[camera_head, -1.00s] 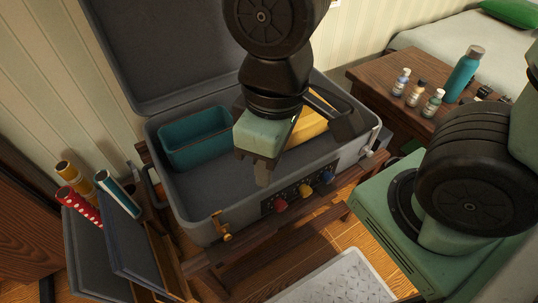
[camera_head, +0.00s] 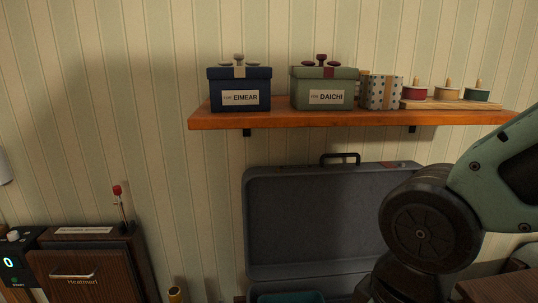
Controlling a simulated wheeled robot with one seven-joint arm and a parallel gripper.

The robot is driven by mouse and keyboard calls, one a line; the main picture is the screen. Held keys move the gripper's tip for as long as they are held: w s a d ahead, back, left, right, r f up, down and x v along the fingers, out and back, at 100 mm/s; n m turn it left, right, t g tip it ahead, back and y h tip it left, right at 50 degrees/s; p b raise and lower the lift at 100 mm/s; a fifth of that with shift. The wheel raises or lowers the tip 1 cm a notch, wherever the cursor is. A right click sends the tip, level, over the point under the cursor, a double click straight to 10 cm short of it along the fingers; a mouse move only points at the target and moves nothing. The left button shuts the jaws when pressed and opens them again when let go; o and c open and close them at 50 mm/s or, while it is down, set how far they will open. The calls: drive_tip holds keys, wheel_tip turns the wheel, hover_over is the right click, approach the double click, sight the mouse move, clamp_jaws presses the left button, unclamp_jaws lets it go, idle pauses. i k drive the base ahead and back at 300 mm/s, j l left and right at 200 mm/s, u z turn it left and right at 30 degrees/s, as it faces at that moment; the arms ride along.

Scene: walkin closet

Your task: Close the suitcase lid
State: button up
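The suitcase lid (camera_head: 310,220) is grey and stands open, upright against the striped wall, with a dark handle (camera_head: 340,159) on its top edge. My arm hides the lid's right part. Only the back of the suitcase's lower part shows at the bottom edge, with a bit of a teal bin (camera_head: 290,297) inside. My gripper is out of view below the picture; only my arm's upper links show at the right.
A wooden shelf (camera_head: 330,119) above the lid holds a blue box (camera_head: 240,90), a green box (camera_head: 324,89), a dotted box (camera_head: 380,92) and spools. A dark wooden cabinet (camera_head: 95,265) stands at the lower left. A wooden table corner (camera_head: 490,290) shows at the lower right.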

sight(308, 220)
drive_tip(key=j, duration=0.5)
drive_tip(key=i+j, duration=0.15)
drive_tip(key=j, duration=0.9)
drive_tip(key=i+j, duration=0.15)
drive_tip(key=j, duration=0.35)
drive_tip(key=k+u, duration=0.05)
